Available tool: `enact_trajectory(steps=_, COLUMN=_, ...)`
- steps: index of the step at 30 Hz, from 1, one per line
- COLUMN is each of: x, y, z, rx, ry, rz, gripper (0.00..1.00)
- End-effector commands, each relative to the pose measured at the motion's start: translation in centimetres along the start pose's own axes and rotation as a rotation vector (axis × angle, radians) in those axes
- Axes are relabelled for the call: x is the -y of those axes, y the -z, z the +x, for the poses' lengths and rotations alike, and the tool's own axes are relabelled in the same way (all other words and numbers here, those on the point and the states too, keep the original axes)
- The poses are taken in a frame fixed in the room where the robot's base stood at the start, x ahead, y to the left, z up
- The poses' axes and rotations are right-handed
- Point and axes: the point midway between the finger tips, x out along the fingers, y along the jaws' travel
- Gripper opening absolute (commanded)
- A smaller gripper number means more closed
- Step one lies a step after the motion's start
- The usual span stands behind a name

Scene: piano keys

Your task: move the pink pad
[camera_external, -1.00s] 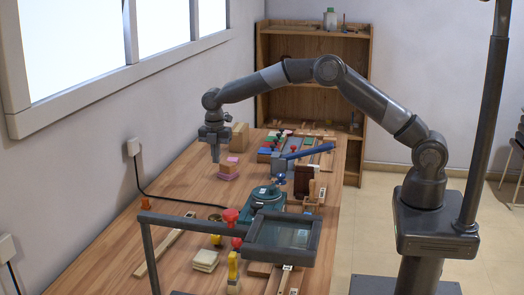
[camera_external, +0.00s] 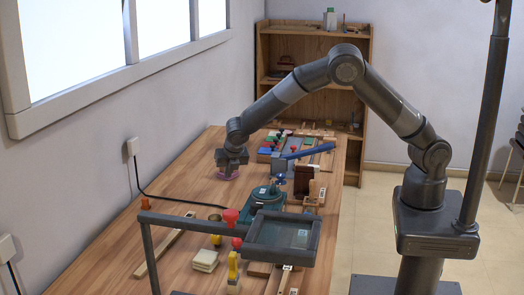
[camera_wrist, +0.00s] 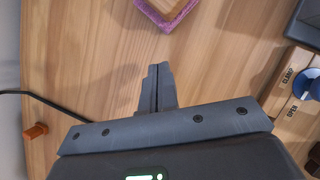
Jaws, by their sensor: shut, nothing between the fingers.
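The pink pad (camera_wrist: 178,20) shows at the top edge of the wrist view, with a pale wooden block (camera_wrist: 166,5) on it. Part of the pad is cut off by the frame. In the external view only a pink edge of the pad (camera_external: 229,177) shows on the table, low under my gripper. My gripper (camera_wrist: 158,68) is shut and empty. Its fingertips point toward the pad but appear apart from it in the wrist view. In the external view my gripper (camera_external: 231,164) hides most of the pad and what is on it.
An orange piece (camera_wrist: 37,130) and a black cable (camera_wrist: 45,99) lie at left in the wrist view. Bare wooden table (camera_external: 185,190) lies left of the pad.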

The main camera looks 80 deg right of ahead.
Motion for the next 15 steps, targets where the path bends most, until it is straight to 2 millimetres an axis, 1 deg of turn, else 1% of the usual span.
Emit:
enact_trajectory(steps=1, x=0.8, y=0.6, z=-0.3, rx=0.034, ry=-0.02, rz=-0.055, gripper=0.0)
enact_trajectory(steps=5, x=3.0, y=1.0, z=-0.9, rx=0.112, ry=-0.08, rz=-0.179, gripper=0.0)
enact_trajectory(steps=9, x=5.7, y=1.3, z=-2.3, rx=0.182, ry=-0.151, rz=-0.303, gripper=0.0)
enact_trajectory(steps=15, x=9.3, y=1.9, z=-4.5, rx=0.247, ry=-0.243, rz=-0.437, gripper=0.0)
